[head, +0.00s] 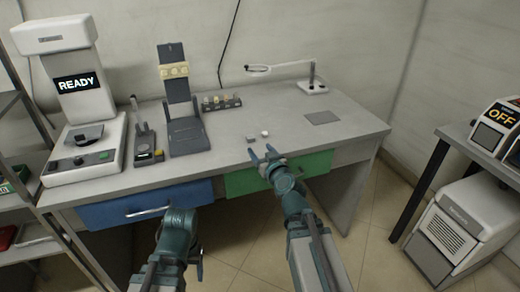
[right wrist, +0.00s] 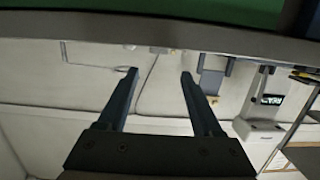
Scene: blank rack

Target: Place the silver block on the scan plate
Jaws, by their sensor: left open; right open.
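Two small blocks lie on the grey table near its front edge: a darker grey one (head: 250,140) and a lighter, silvery one (head: 265,133). I cannot tell for sure which is the silver block. A flat grey square plate (head: 321,118) lies bare on the table's right half; it may be the scan plate. My right gripper (head: 261,151) is open and empty at the table's front edge, just short of the blocks. Its parted fingers (right wrist: 158,75) also show in the right wrist view. My left gripper (head: 198,264) is low in front of the blue drawer, mostly hidden by its wrist.
A white machine (head: 78,105) reading READY stands at the table's left. Beside it are a small dark device (head: 143,130), a tilted stand (head: 184,130) and a rack with several small pieces (head: 221,103). A ring lamp (head: 313,87) stands at the back right. The table's right half is mostly clear.

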